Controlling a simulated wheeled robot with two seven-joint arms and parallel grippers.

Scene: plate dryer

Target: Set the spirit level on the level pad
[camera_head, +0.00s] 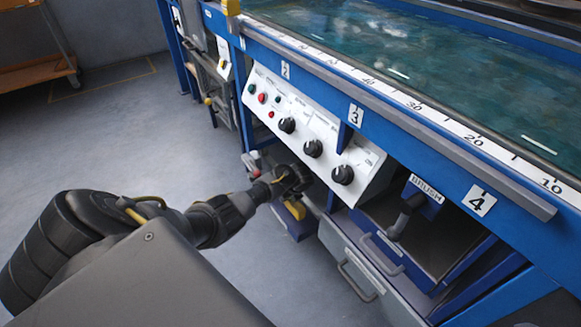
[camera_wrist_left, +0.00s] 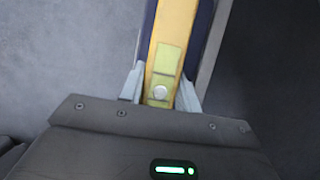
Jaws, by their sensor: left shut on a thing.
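The spirit level is a yellow bar with a pale green vial window. In the left wrist view the level (camera_wrist_left: 172,38) runs up the picture between the fingers of my left gripper (camera_wrist_left: 160,92), which is shut on it. In the head view my left gripper (camera_head: 290,182) is below the white control panel, and a yellow end of the level (camera_head: 295,209) shows beneath it. A blue part (camera_head: 298,229) lies under or behind the level; I cannot tell whether they touch. I cannot make out the level pad for certain. My right gripper is not in view.
The white control panel (camera_head: 315,135) with black knobs overhangs close to my left gripper. A grey drawer (camera_head: 360,270) with handles and an open bay marked BRUSH (camera_head: 425,235) are to the right. The blue-framed water tank (camera_head: 400,60) is above. Grey floor (camera_head: 110,140) is clear at left.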

